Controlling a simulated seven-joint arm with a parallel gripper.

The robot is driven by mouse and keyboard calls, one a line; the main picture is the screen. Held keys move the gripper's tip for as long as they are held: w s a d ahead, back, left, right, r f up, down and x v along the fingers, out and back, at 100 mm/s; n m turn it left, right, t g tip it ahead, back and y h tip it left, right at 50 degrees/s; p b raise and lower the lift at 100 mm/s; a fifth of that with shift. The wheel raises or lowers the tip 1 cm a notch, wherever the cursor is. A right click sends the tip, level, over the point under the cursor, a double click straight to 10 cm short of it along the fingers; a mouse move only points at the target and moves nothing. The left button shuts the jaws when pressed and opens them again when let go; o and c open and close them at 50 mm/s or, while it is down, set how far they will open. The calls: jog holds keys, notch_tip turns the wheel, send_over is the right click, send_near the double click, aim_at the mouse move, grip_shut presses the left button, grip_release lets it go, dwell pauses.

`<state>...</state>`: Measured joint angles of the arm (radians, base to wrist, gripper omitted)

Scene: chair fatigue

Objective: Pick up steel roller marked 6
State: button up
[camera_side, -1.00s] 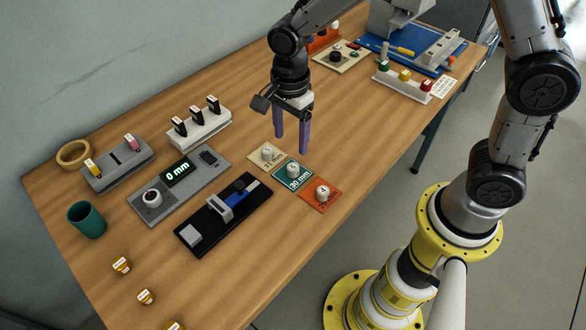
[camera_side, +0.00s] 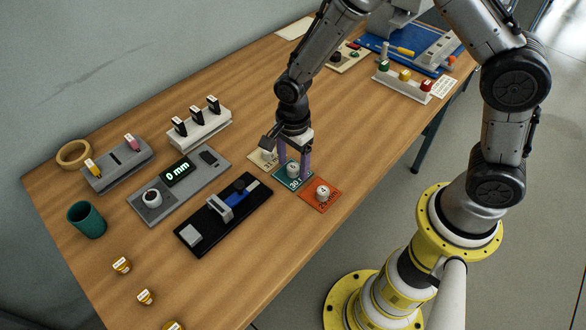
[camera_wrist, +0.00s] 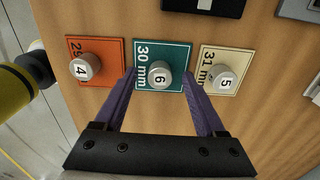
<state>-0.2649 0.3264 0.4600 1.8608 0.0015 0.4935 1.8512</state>
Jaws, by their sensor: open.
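The steel roller marked 6 (camera_wrist: 159,74) stands on the teal 30 mm card (camera_wrist: 176,50), between two like rollers. My gripper (camera_wrist: 158,88) is open, its two purple fingers on either side of roller 6 in the wrist view. In the side view my gripper (camera_side: 293,172) is low over the teal card, and roller 6 (camera_side: 292,170) shows between the fingers. I cannot tell whether the fingers touch the card or the roller.
Roller 4 (camera_wrist: 84,67) stands on the orange card (camera_side: 318,204) and roller 5 (camera_wrist: 224,77) on the cream card, close on either side. A black fixture with a blue slide (camera_side: 222,212) lies nearby. A grey gauge reads 0 mm (camera_side: 177,172).

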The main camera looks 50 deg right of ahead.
grip_shut()
jog(key=shift+r, duration=0.1)
dwell(0.4)
